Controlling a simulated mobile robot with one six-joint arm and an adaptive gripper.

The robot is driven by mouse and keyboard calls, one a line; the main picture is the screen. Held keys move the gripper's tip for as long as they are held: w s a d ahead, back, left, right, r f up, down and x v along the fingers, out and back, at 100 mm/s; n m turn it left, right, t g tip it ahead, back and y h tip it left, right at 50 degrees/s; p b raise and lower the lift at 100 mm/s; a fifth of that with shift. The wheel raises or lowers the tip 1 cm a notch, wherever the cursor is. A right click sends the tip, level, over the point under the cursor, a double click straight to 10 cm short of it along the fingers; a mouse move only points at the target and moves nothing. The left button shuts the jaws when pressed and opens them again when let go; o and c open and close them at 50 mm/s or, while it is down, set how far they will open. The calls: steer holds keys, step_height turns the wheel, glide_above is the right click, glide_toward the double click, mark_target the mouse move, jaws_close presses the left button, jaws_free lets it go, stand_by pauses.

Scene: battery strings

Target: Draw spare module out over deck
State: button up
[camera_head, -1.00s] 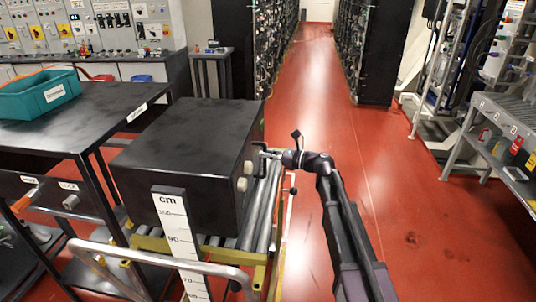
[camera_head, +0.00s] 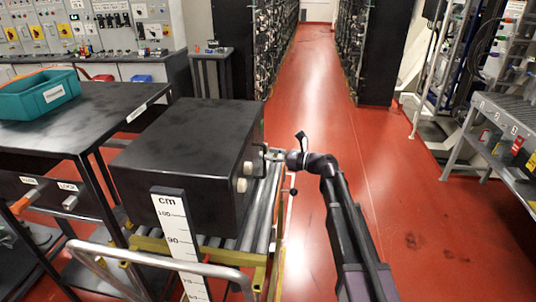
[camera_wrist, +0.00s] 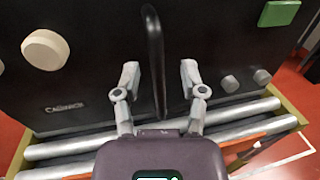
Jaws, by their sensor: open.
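The spare module, a large black box (camera_head: 180,140), sits on the roller deck of a yellow-framed trolley. Its right face carries two cream round knobs and a dark handle. In the wrist view, the module's face (camera_wrist: 100,90) fills the upper picture, with the vertical black handle (camera_wrist: 155,60) in the middle. My gripper (camera_wrist: 160,80) is open, its two fingers either side of the handle's lower part with gaps on both sides. In the head view, my gripper (camera_head: 272,156) is at the module's right face. The deck's rollers (camera_head: 264,200) show bare to the right of the module.
A black bench (camera_head: 60,125) with a teal bin (camera_head: 38,95) stands to the left of the trolley. A cm scale (camera_head: 178,235) and a pale rail (camera_head: 160,258) are at the trolley's front. Red floor is clear to the right, up to a grey rack (camera_head: 500,125).

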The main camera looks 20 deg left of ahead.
steer(key=d, duration=1)
steer(key=shift+s, duration=0.3)
steer(key=shift+d, duration=0.1)
steer(key=s+d+f+n+h, duration=0.7)
steer(key=s+d+f+n, duration=0.15)
steer(key=d, duration=0.25)
steer(key=s+d+f+n+h, duration=0.7)
steer(key=s+d+f+h, duration=0.15)
steer(key=d, duration=0.25)
steer(key=s+d+n+g+h+p, duration=0.1)
steer(key=s+d+n+h, duration=0.25)
steer(key=d, duration=0.35)
step_height(320, 180, up, 12)
steer(key=y+p, duration=0.1)
steer(key=p, duration=1.1)
steer(key=shift+s+p, duration=0.3)
steer(key=shift+s, duration=0.05)
